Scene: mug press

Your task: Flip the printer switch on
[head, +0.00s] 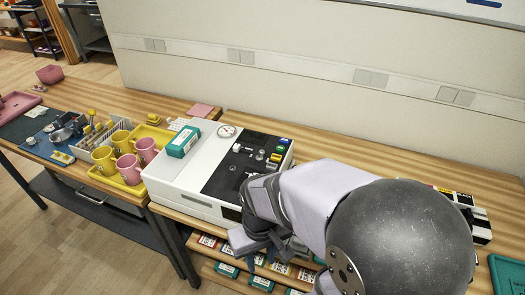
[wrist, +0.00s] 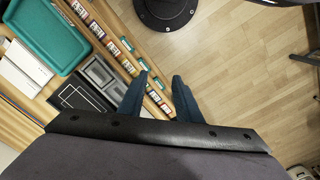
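A white machine (head: 180,190) with a black top panel (head: 232,172), a round gauge (head: 227,131) and several small coloured buttons (head: 280,148) stands on the wooden counter in the head view. A smaller black and white device (head: 478,220) is partly hidden behind my arm at the right; I cannot tell which one is the printer. No switch can be made out clearly. My gripper (head: 260,257) is in front of the counter's edge, by the shelf below it. In the wrist view my gripper's (wrist: 158,88) two blue fingers are apart, with nothing between them.
A teal box (head: 183,141) lies on the white machine. Pink and yellow mugs (head: 127,168) stand on a yellow tray (head: 113,182) to its left. A teal tray (head: 507,272) is at the far right. Small boxes (head: 225,268) line the shelf below. My arm hides part of the counter.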

